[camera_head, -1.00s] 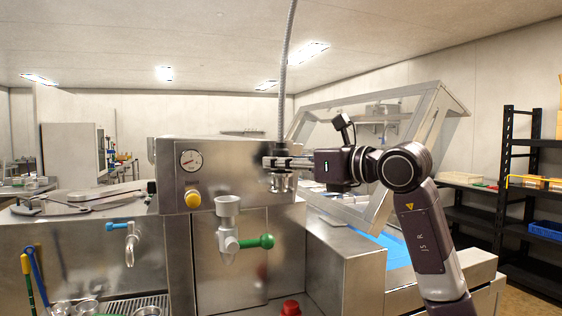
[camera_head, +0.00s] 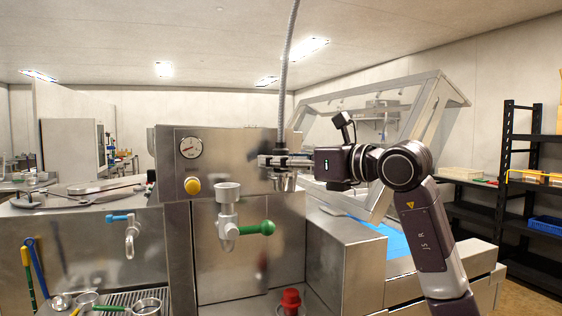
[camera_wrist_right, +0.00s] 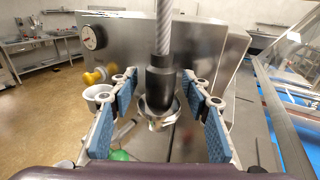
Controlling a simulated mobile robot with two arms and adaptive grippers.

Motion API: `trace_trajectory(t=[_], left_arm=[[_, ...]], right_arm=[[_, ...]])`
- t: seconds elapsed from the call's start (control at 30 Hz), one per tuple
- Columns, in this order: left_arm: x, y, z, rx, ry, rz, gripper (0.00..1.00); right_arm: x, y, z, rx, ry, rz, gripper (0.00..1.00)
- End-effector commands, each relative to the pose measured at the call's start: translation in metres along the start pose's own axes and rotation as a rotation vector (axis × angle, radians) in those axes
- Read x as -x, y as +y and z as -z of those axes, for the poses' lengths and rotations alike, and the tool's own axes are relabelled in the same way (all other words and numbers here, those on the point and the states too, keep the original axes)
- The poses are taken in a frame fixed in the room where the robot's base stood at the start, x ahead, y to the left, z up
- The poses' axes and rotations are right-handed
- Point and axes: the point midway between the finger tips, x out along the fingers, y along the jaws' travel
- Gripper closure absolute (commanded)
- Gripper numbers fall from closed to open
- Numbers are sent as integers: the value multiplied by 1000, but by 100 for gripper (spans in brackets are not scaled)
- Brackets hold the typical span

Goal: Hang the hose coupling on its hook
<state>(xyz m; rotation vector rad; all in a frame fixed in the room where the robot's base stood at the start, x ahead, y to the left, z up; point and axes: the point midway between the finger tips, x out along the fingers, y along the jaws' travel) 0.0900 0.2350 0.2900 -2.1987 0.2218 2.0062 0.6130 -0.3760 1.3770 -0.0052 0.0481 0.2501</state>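The hose coupling (camera_wrist_right: 159,80) is a dark collar with a shiny metal lower end, upright on a grey ribbed hose (camera_head: 286,75) that comes down from the ceiling. My right gripper (camera_head: 285,161) is at the coupling, in front of the steel machine. In the right wrist view, my right gripper (camera_wrist_right: 158,88) has its blue-padded fingers on either side of the collar, with a visible gap on both sides, so it looks open around it. A metal ring shows around the coupling's lower end. I cannot make out whether this ring is the hook. My left gripper is not in view.
The steel machine (camera_head: 230,158) carries a gauge (camera_head: 190,147), a yellow knob (camera_head: 192,186) and a funnel valve with a green handle (camera_head: 265,228). A red button (camera_head: 290,298) is below. A slanted clear guard (camera_head: 375,100) stands to the right, behind my arm.

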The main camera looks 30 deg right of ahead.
Motion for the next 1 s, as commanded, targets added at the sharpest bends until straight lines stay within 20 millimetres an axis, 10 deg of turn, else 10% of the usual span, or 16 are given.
trace_trajectory(t=[0.33,1.0], left_arm=[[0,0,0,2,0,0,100],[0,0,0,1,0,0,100]], right_arm=[[10,-2,1,1,3,3,57],[116,0,1,0,1,0,57]])
